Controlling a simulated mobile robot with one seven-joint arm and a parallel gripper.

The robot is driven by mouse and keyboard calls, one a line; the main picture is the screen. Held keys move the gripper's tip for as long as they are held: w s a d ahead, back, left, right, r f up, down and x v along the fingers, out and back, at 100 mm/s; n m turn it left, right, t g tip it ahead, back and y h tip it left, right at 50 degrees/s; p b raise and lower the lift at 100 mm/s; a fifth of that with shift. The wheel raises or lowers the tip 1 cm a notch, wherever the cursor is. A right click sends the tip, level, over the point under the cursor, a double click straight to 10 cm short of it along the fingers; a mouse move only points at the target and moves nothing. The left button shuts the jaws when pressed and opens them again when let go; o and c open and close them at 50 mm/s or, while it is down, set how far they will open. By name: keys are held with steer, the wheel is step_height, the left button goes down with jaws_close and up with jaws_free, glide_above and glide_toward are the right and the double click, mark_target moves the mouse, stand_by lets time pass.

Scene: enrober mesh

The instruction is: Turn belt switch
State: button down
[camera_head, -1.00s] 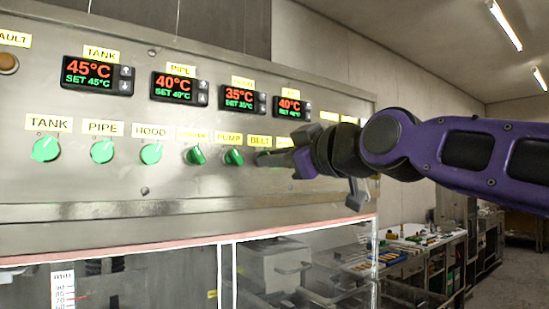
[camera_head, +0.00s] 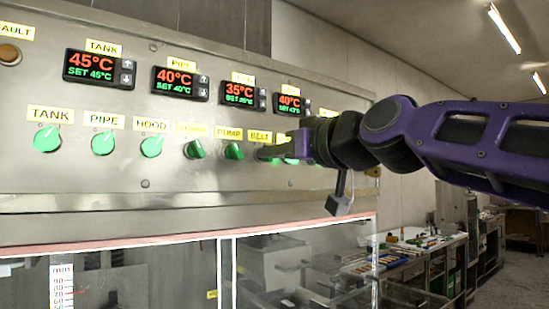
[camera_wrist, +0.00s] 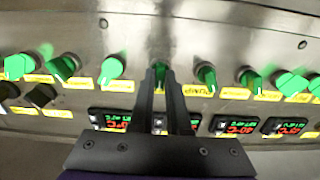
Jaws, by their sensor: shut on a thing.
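The belt switch is a green knob (camera_wrist: 160,68) on the steel control panel (camera_head: 70,185). In the head view it sits under the yellow BELT label (camera_head: 259,136), mostly hidden by my gripper (camera_head: 272,151). In the wrist view, my gripper (camera_wrist: 161,74) points straight at the panel with its two dark fingers close around the knob, which shows as a thin green strip between the tips. The gripper is shut on the knob. The exact turn angle of the knob is hard to read.
Green knobs for tank (camera_head: 46,139), pipe (camera_head: 103,144), hood (camera_head: 151,147) and pump (camera_head: 233,151) line the panel left of my gripper. Red and green temperature displays (camera_head: 98,69) sit above. A cluttered workbench (camera_head: 405,258) stands at the lower right.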

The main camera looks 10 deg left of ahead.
steer(key=m+b, duration=0.1)
steer(key=m, duration=0.4)
steer(key=shift+f+m, duration=0.1)
steer(key=shift+m, duration=0.3)
steer(key=shift+b, duration=0.3)
steer(key=c, duration=0.9)
jaws_free()
steer(key=shift+d, duration=0.1)
steer(key=b+v, duration=0.1)
steer(key=v, duration=1.6)
steer(key=shift+s, duration=0.2)
